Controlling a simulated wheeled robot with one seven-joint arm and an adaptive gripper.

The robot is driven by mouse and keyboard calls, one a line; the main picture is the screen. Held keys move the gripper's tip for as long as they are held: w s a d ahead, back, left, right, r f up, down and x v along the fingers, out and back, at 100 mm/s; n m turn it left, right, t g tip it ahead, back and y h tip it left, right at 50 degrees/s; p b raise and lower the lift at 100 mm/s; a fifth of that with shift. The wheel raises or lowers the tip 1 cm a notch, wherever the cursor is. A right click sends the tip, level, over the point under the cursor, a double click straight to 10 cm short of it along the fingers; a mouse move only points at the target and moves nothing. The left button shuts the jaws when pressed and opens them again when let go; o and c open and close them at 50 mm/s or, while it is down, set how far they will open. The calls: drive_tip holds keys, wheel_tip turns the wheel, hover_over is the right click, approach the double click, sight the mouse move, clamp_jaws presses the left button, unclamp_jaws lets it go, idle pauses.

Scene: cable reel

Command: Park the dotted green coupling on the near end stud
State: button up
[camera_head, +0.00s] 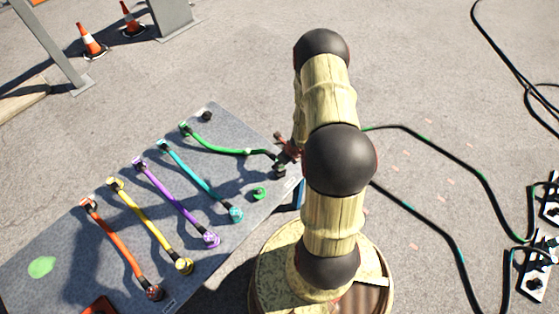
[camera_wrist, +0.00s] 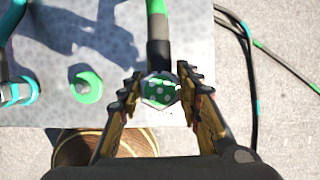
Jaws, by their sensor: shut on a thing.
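The dotted green coupling (camera_wrist: 160,90) is between my gripper's fingers (camera_wrist: 161,91) in the wrist view, its dotted face toward the camera. My gripper is shut on it. A black hose end with a green length (camera_wrist: 156,8) runs up from it. In the head view the green hose (camera_head: 222,149) crosses the board to my gripper (camera_head: 287,151) at the board's right edge. The black near end stud (camera_head: 279,171) shows just below my gripper. In the wrist view the coupling hides whatever is under it; I cannot tell whether they touch.
An empty green seat (camera_head: 259,193) lies beside the stud. Cyan (camera_head: 205,181), purple (camera_head: 177,205), yellow (camera_head: 149,225) and orange (camera_head: 119,246) hoses lie across the grey board (camera_head: 50,240). Another black stud (camera_head: 206,116) stands at the far end. Black cables lie right.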

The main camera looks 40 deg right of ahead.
drive_tip(key=shift+f+b, duration=1.25)
drive_tip(key=shift+f, duration=0.35)
drive_tip(key=shift+f+b, duration=0.4)
drive_tip(key=shift+b, duration=0.4)
drive_tip(key=o, duration=1.4)
drive_tip(key=v, duration=1.2)
